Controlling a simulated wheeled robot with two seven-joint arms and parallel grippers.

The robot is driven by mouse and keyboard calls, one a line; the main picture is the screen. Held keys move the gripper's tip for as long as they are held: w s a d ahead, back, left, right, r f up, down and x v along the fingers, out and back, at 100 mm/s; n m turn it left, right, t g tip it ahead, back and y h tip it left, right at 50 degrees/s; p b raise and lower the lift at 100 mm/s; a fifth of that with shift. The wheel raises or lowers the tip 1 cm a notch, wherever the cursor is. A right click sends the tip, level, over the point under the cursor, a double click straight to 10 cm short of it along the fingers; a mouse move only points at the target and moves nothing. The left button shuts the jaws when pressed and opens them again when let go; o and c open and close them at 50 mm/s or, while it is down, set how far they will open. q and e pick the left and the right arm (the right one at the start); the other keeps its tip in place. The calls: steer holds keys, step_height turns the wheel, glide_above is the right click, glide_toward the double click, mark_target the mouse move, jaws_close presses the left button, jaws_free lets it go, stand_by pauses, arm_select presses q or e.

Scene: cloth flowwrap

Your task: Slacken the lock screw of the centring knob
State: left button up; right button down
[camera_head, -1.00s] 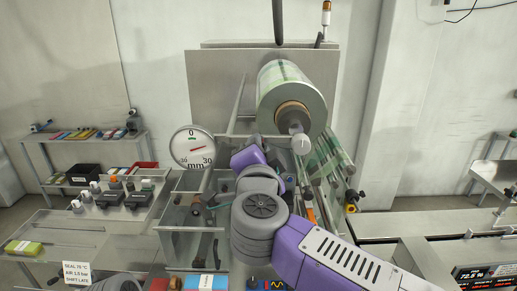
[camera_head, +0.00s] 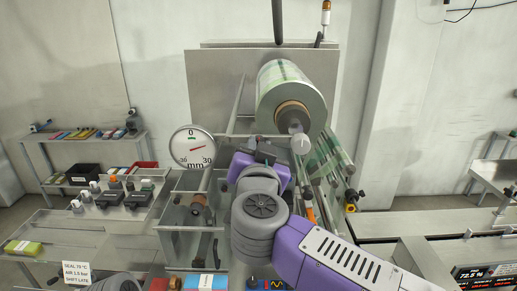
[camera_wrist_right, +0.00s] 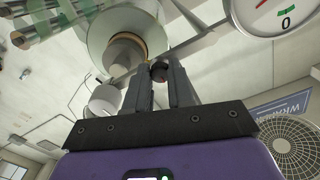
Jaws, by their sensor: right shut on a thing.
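My right arm enters the head view from the lower right. Its purple gripper body and dark jaws (camera_head: 266,150) are in front of the film unwind frame, below the big roll (camera_head: 283,95). In the right wrist view the two dark fingers are shut on a small dark reddish-brown round knob (camera_wrist_right: 158,72) at their tips. I cannot tell whether this is the lock screw. A brown knob or roller end (camera_head: 198,205) shows at the left of the frame. A yellow and black knob (camera_head: 351,196) is on the right side. My left gripper is out of view.
Clear panels and metal plates (camera_head: 180,240) surround the arm. A white sign (camera_head: 76,272) stands at lower left.

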stand_by(0.4)
steer(key=c, duration=1)
jaws_free()
steer(key=s+b, duration=0.1)
steer(key=s, duration=0.6)
steer(key=shift+s, duration=0.3)
